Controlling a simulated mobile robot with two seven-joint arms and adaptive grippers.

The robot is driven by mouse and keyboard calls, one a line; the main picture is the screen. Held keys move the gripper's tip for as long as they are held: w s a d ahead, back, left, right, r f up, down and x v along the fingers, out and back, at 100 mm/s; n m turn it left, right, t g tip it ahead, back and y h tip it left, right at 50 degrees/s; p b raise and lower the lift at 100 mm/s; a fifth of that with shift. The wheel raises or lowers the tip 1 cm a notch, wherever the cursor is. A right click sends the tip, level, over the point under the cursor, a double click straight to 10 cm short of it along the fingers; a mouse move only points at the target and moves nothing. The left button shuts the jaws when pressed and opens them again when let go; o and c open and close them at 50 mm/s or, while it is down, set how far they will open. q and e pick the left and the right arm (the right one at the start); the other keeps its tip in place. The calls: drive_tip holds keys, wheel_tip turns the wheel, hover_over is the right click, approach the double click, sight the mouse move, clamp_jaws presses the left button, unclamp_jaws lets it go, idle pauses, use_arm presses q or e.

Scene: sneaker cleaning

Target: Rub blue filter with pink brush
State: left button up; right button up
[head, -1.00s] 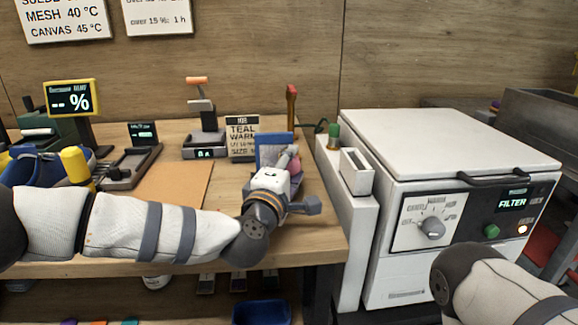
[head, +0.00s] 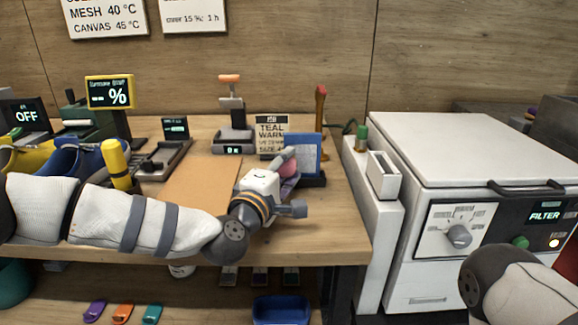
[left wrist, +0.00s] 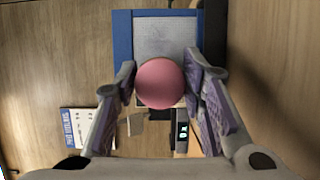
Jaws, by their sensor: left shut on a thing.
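The blue filter (head: 306,155) is a blue-framed panel with a grey mesh face, standing upright in a dark stand near the right side of the bench. It also shows in the left wrist view (left wrist: 165,35). My left gripper (head: 288,170) is in front of its left part, shut on the pink brush (left wrist: 160,84). Only the brush's round pink end shows between the fingers. It overlaps the lower filter in the left wrist view; I cannot tell whether they touch. My right forearm enters at lower right, but its gripper is out of view.
A white cabinet (head: 455,145) marked FILTER stands right of the bench. A red-handled tool (head: 320,105) stands behind the filter. Shoes (head: 75,158) are at far left.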

use_arm(q)
drive_tip(key=s+p, duration=0.1)
drive_tip(key=s, duration=0.1)
drive_tip(key=s+r+p, duration=0.1)
drive_tip(key=s, duration=0.1)
drive_tip(key=shift+s, duration=0.25)
drive_tip(key=shift+s+f, duration=0.25)
drive_tip(key=shift+s, duration=0.35)
drive_tip(key=shift+f, duration=0.2)
use_arm(e)
drive_tip(key=w+r+t, duration=0.1)
drive_tip(key=w+r, duration=0.1)
drive_tip(key=shift+w+r, duration=0.3)
drive_tip(key=shift+r, duration=0.05)
use_arm(q)
drive_tip(key=shift+s, duration=0.15)
use_arm(e)
drive_tip(key=shift+w+r, duration=0.1)
